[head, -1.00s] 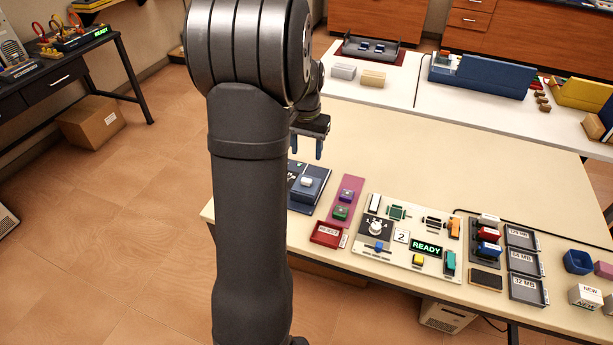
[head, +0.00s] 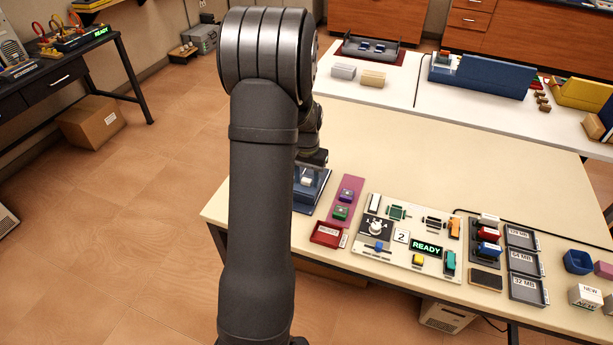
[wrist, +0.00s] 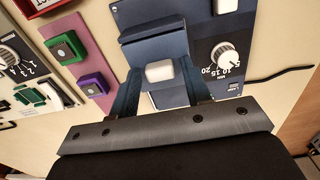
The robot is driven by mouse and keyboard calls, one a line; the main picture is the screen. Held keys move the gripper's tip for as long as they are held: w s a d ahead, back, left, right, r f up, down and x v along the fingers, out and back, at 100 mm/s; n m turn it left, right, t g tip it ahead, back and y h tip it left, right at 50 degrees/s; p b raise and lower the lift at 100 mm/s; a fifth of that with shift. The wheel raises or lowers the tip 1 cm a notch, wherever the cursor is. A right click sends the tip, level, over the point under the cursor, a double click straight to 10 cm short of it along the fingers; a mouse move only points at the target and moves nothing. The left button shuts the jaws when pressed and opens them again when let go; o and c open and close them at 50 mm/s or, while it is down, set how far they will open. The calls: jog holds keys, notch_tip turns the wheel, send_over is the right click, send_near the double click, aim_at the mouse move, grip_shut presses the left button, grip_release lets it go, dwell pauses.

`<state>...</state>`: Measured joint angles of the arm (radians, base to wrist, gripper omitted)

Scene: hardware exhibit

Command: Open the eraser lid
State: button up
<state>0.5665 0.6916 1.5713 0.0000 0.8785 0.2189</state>
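The eraser (wrist: 231,25) is a dark blue unit with a minutes dial (wrist: 224,57). Its blue lid (wrist: 153,42) looks shut and carries a white block-shaped handle (wrist: 159,71). I cannot tell how far the fingertips reach down. In the head view the eraser (head: 312,195) is at the table's left end, partly hidden by my arm, with my gripper (head: 313,168) over it.
A pink mat with a purple block (wrist: 92,84) and a green block (wrist: 66,47) lies beside the eraser. A red tray (head: 327,234) and a panel reading READY (head: 426,248) are to the right. The table behind is clear.

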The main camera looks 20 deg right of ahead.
grip_shut()
jog(key=w+d, duration=0.5)
jog(key=shift+w+d, duration=0.25)
jog(key=shift+o, duration=1.3)
grip_release()
jog(key=shift+r, duration=0.1)
notch_tip(320, 180, up, 17)
jog(key=shift+r, duration=0.15)
